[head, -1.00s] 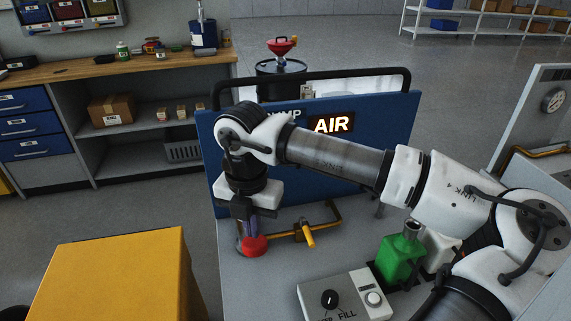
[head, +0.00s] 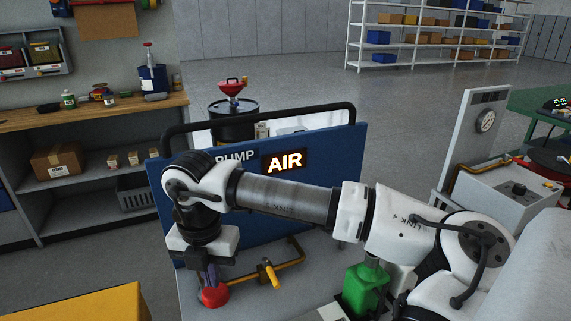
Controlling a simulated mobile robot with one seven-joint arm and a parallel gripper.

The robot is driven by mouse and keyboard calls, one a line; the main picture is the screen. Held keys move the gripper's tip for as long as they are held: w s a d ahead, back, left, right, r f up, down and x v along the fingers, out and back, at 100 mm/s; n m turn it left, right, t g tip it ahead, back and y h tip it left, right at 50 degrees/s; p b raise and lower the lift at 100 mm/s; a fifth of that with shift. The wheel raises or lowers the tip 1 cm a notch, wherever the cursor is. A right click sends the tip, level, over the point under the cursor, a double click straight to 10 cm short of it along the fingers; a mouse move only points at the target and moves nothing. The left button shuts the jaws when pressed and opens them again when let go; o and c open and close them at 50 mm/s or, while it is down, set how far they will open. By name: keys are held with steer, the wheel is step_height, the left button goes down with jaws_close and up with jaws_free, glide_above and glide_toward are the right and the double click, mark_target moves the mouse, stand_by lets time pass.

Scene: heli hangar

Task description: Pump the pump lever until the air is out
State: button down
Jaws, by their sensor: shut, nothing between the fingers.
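The blue panel (head: 335,185) carries the word PUMP and a lit AIR sign (head: 284,162). A red round knob (head: 214,297) stands low in front of the panel, probably the end of the pump lever. My gripper (head: 211,280) points down at the knob with its fingers shut and empty. The fingertips are at or just above the knob; I cannot tell if they touch it.
A green bottle (head: 364,291) stands on the grey deck right of the knob, below my arm. A black rail (head: 260,116) tops the panel. A yellow box (head: 95,303) is at the lower left. A workbench (head: 95,115) and a drum (head: 232,122) stand behind.

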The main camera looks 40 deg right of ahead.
step_height(320, 180, down, 13)
steer(key=b, duration=1.3)
steer(key=shift+r+p, duration=3.85)
steer(key=shift+r, duration=2.7)
